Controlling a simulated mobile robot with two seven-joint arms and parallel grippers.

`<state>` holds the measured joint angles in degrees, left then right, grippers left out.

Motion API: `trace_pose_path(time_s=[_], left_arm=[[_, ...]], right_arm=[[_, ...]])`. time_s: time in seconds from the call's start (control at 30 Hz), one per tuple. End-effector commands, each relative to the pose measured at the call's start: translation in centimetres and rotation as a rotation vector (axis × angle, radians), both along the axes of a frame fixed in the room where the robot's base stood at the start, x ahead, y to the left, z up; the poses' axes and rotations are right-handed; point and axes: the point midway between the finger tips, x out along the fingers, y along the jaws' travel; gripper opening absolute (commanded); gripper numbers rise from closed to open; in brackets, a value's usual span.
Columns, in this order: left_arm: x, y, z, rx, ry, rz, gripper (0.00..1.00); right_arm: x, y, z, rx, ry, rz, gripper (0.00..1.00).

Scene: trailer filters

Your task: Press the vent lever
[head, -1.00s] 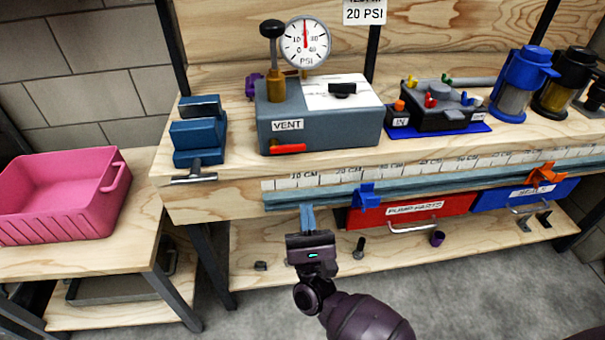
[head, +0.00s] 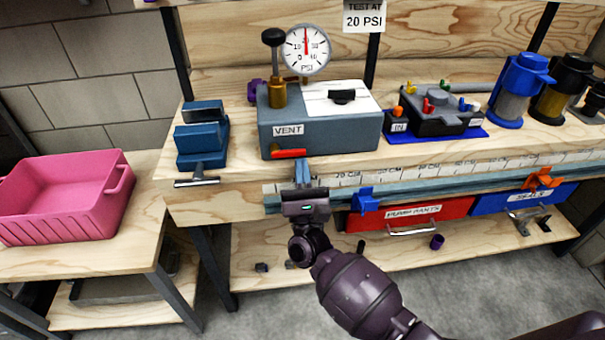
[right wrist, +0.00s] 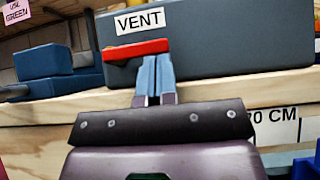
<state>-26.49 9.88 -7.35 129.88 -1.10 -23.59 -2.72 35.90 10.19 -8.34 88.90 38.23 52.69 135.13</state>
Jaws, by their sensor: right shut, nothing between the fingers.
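The vent lever (head: 288,153) is a small red bar low on the front of the grey tester box (head: 330,135), under the VENT label (head: 288,130). My right gripper (head: 302,165) is shut and empty, its blue fingertips just below the right part of the lever. In the right wrist view the red lever (right wrist: 136,50) lies across the box front, and the closed fingertips (right wrist: 156,62) reach up to its lower edge near its right end. I cannot tell whether they touch it. My left gripper is not in view.
A pressure gauge (head: 306,50) stands on the box beside a black-knobbed brass pump (head: 275,70). A blue vise (head: 201,140) is to the left. A black part on a blue mat (head: 440,132) lies to the right. A pink bin (head: 65,195) is on the lower left table.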

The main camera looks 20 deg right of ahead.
Motion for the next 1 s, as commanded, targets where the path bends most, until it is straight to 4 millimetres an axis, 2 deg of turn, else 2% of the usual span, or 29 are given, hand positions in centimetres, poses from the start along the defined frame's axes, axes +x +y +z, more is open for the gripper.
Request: trace_pose_path(time_s=[1.0], left_arm=[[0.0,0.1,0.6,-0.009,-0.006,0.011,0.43]], right_arm=[[-0.1,-0.4,1.0,-0.144,0.038,0.000,0.00]])
